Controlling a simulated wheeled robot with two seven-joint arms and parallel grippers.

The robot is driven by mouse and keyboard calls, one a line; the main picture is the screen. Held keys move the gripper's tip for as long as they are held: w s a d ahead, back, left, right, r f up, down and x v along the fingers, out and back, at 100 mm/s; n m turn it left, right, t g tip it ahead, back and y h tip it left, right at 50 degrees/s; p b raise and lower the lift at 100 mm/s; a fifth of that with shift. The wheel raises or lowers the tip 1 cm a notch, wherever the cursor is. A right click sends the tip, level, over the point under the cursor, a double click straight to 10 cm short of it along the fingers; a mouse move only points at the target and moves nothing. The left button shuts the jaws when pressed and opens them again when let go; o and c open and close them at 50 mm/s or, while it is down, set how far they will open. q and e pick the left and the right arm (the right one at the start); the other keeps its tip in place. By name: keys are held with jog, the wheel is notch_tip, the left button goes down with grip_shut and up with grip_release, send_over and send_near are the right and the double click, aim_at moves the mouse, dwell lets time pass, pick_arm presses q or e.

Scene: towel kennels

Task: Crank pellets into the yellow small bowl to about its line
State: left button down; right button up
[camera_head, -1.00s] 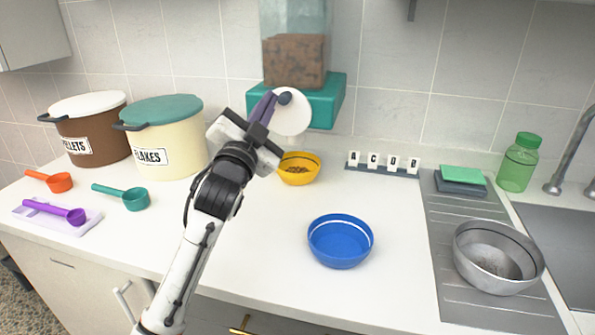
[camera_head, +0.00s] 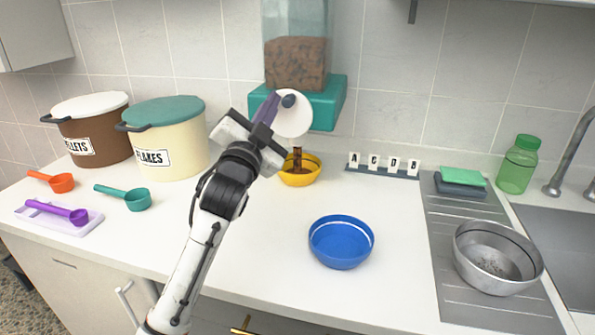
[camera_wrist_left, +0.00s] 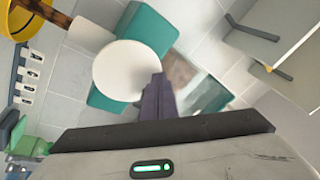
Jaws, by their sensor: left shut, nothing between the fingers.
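The yellow small bowl (camera_head: 300,178) stands on the counter below the dispenser, and a brown stream of pellets (camera_head: 297,158) falls into it. The level inside is hard to read. The teal dispenser (camera_head: 325,105) has a clear hopper of brown pellets (camera_head: 296,64) and a white crank disc (camera_head: 294,116) with a dark knob (camera_head: 289,101). My left gripper (camera_head: 268,108) is shut and empty, its fingertips at the disc beside the knob. In the left wrist view the fingers (camera_wrist_left: 157,98) overlap the disc's edge, and the bowl (camera_wrist_left: 22,18) shows at top left. My right gripper is out of view.
A blue bowl (camera_head: 341,242) stands at the front middle and a metal bowl (camera_head: 496,258) on the drainboard. Two labelled bins (camera_head: 168,140) and several scoops (camera_head: 124,197) are at left. A letter rack (camera_head: 382,173) stands right of the yellow bowl.

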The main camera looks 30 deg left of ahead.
pick_arm(q)
jog(key=shift+w+r, duration=0.2)
jog(key=shift+w+d+r, duration=0.15)
jog(key=shift+d, duration=0.2)
jog(key=shift+d, duration=0.1)
jog(key=shift+w+d, duration=0.2)
jog(key=shift+d, duration=0.25)
jog(key=shift+d, duration=0.1)
